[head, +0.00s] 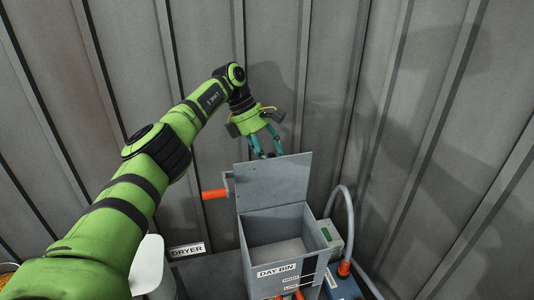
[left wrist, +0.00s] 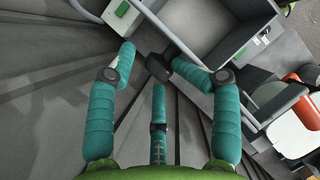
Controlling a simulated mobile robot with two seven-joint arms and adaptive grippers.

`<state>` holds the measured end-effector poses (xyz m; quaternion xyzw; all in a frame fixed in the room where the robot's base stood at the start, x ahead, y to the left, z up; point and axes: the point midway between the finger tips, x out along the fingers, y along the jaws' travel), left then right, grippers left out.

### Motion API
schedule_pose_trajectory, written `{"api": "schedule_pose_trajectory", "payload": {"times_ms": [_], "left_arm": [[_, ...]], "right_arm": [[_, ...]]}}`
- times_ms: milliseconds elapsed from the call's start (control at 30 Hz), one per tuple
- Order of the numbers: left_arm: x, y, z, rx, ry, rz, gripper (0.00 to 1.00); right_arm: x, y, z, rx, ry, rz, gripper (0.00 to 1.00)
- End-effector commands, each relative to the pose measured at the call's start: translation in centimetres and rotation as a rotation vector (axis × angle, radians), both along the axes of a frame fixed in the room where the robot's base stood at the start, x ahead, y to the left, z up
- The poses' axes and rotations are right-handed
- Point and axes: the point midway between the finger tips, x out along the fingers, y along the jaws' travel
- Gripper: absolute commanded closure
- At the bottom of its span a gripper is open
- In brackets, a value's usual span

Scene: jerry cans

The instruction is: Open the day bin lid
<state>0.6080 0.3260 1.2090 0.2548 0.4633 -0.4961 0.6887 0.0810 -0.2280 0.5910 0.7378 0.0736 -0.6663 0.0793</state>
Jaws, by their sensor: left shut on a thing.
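The day bin (head: 275,254) is a grey box with its top open. Its lid (head: 273,184) stands nearly upright at the back of the opening. My left gripper (head: 266,151) reaches down behind the lid's top edge. In the left wrist view the teal fingers of my left gripper (left wrist: 165,75) surround a dark knob-like part (left wrist: 159,67) at the lid's edge (left wrist: 178,42). The gripper is shut on it, though the exact contact is hard to see. The bin's inside (head: 277,250) shows a pale floor. My right gripper is not in view.
A DRYER label (head: 187,250) lies further left. A grey box with a green panel (head: 333,240) and a curved grey hose (head: 349,210) stand at the right. Ribbed metal walls (head: 310,70) close in behind.

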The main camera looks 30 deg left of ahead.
Motion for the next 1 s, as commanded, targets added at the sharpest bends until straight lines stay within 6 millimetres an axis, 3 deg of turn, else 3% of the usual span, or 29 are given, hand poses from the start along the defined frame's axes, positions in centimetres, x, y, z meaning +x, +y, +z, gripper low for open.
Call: {"api": "schedule_pose_trajectory", "payload": {"times_ms": [67, 300, 500, 1000], "left_arm": [[-0.4, 0.8, -0.3, 0.02, 0.014, 0.007, 0.64], [-1.1, 2.1, 4.1, 0.011, -0.002, 0.005, 0.64], [-1.5, 2.8, 6.6, 0.006, -0.009, 0.002, 0.64], [-1.6, 2.9, 7.2, 0.003, -0.01, -0.001, 0.64]], "right_arm": [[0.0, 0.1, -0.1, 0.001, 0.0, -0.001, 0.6], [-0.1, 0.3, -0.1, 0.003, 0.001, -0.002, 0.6], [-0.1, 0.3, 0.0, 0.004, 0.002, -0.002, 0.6], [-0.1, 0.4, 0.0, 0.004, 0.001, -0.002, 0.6]]}}
